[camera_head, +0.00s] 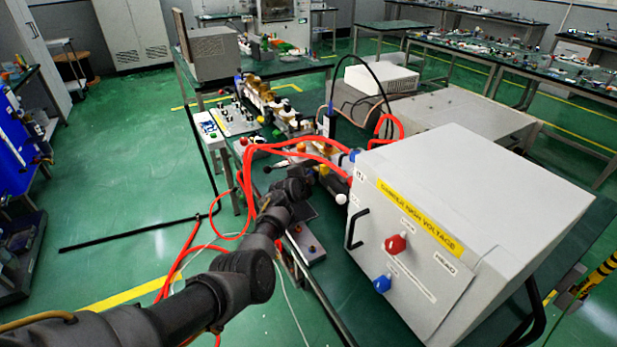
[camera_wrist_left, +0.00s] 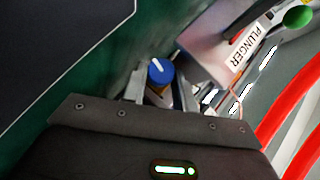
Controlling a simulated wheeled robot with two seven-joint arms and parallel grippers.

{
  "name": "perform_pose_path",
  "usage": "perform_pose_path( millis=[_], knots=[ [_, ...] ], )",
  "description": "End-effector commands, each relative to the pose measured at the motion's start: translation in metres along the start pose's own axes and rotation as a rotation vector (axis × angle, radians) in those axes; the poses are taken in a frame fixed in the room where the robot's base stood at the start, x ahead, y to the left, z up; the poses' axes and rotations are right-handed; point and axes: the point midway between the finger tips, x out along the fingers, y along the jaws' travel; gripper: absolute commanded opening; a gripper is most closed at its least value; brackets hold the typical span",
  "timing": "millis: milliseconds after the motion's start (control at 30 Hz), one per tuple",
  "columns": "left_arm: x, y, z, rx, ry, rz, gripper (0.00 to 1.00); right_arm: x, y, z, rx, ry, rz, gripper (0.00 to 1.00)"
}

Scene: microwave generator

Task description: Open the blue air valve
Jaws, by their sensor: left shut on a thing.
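The blue air valve (camera_wrist_left: 160,72) is a round blue knob with a white line on top, seen in the left wrist view. My left gripper (camera_wrist_left: 160,92) has one finger on each side of it and is shut on it. The lower part of the valve is partly hidden between the fingers. In the head view my left arm reaches from the lower left to the small parts beside the grey cabinet. The gripped valve cannot be made out clearly there. My right gripper is in neither view.
A grey cabinet (camera_head: 460,215) marked high voltage carries a red knob (camera_head: 396,244) and another blue knob (camera_head: 381,284). Red hoses (camera_head: 300,151) run close to my left arm. A plate labelled PLUNGER (camera_wrist_left: 252,48) and a green ball knob (camera_wrist_left: 298,17) lie near the gripper.

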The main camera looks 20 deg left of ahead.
Motion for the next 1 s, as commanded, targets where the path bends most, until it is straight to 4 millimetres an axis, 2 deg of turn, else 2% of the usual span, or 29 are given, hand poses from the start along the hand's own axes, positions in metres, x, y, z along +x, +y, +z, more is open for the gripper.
perform_pose_path(
  millis=[100, 133, 200, 467, 633, 800, 1000],
  knots=[
    [0.0, 0.001, 0.0, 0.0, 0.0, 0.0, 0.05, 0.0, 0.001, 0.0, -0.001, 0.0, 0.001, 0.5],
    [0.0, 0.001, 0.0, 0.0, 0.0, 0.0, 0.32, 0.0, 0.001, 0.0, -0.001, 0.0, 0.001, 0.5],
    [0.0, 0.001, 0.0, 0.0, 0.0, 0.0, 0.37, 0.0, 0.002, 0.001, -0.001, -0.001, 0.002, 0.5],
    [-0.001, 0.001, 0.0, 0.001, 0.0, 0.0, 0.37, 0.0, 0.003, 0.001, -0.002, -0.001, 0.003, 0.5],
    [-0.008, 0.0, 0.001, 0.002, -0.001, -0.001, 0.37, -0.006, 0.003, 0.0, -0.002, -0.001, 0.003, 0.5],
    [-0.03, -0.001, -0.001, 0.002, -0.001, -0.002, 0.37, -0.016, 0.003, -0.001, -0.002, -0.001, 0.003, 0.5],
    [-0.06, 0.001, 0.001, 0.002, -0.002, -0.002, 0.37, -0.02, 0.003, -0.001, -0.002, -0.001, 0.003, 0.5]
  ],
)
